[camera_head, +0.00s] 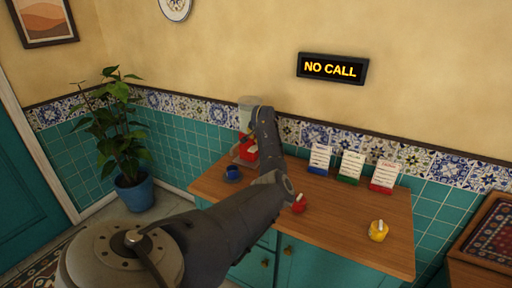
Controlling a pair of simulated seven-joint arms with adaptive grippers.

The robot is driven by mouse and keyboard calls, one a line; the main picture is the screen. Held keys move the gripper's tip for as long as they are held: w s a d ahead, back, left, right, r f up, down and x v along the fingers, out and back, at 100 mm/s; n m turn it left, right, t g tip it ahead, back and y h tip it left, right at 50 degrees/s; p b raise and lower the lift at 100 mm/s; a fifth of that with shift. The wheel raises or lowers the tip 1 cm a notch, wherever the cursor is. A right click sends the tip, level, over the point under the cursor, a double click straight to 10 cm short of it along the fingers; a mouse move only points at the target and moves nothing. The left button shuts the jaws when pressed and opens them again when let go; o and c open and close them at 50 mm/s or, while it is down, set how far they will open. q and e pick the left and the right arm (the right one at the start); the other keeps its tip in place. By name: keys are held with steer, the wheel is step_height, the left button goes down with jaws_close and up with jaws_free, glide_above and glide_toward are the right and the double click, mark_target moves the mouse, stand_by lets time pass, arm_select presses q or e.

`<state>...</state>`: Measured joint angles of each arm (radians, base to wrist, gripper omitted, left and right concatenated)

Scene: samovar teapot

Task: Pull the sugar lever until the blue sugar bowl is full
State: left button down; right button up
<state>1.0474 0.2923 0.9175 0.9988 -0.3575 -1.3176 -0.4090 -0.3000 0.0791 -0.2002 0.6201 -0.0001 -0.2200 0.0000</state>
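The blue sugar bowl (232,172) sits on the left end of the wooden counter, in front of a red-and-white dispenser (247,102). Whether there is sugar in it is too small to tell. The dispenser has a pale upper part and a red lower part; my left arm covers much of it, and I cannot make out its lever. My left gripper (240,148) is by the dispenser's front, above and behind the blue bowl. It is small and dark, partly hidden by my own arm, so its fingers and any contact are unclear. My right gripper is out of view.
Three cards in blue, green and red holders (350,167) stand along the wall. A sign (332,69) reads NO CALL.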

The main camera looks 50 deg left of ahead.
mark_target(256, 145)
arm_select(q)
steer(key=shift+f, duration=0.25)
stand_by(0.7)
steer(key=shift+f, duration=0.2)
steer(key=shift+s+f, duration=0.15)
steer(key=shift+f, duration=1.35)
stand_by(1.8)
steer(key=shift+r, duration=0.3)
steer(key=shift+w+r, duration=0.2)
steer(key=shift+r, duration=1.5)
steer(key=shift+r, duration=0.1)
steer(key=shift+w+r, duration=0.2)
steer(key=shift+r, duration=2.2)
steer(key=shift+a, duration=0.1)
